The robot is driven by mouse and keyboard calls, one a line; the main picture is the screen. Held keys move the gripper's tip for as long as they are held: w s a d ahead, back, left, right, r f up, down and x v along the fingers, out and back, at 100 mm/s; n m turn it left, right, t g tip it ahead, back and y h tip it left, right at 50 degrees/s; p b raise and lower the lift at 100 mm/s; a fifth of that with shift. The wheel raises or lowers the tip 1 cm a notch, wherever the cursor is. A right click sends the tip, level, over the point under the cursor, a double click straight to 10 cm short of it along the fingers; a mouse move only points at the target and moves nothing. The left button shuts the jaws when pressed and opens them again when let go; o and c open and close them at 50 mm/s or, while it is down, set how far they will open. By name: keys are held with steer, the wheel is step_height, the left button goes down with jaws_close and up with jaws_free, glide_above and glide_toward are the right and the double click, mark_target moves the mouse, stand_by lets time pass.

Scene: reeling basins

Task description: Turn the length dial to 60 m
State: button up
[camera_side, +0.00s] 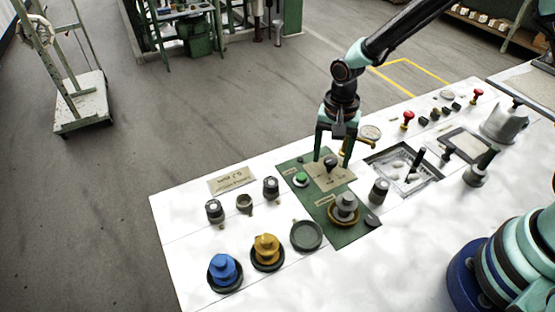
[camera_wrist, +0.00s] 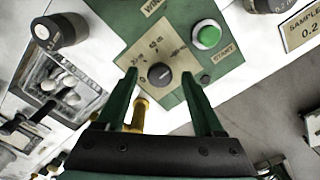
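The length dial is a dark round knob (camera_wrist: 160,75) on a tan scale plate (camera_wrist: 180,55) with small printed numbers. In the side view the knob (camera_side: 331,162) stands on the green panel. The numbers are too small to read surely, and I cannot tell which one the knob points at. My gripper (camera_wrist: 160,77) is open and points down over the dial, as the side view also shows (camera_side: 332,158). Its two green fingers appear on either side of the knob, with gaps and no visible contact.
A green START button (camera_wrist: 208,36) is close beside the plate. A brass-coloured lever (camera_wrist: 138,112) is near one finger. A grey stepped piece (camera_side: 346,203) sits in a brown dish on the panel. Blue (camera_side: 224,268) and yellow (camera_side: 266,248) stepped pieces stand at the front left.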

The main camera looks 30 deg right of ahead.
mark_target(332, 160)
step_height(332, 160, up, 12)
stand_by(0.7)
steer(key=s+d+r+n+t, duration=0.5)
steer(key=s+d+r+n, duration=0.4)
steer(key=s+d+r, duration=0.1)
steer(key=shift+s+t, duration=0.25)
steer(key=shift+t, duration=0.05)
steer(key=shift+r, duration=0.15)
stand_by(0.7)
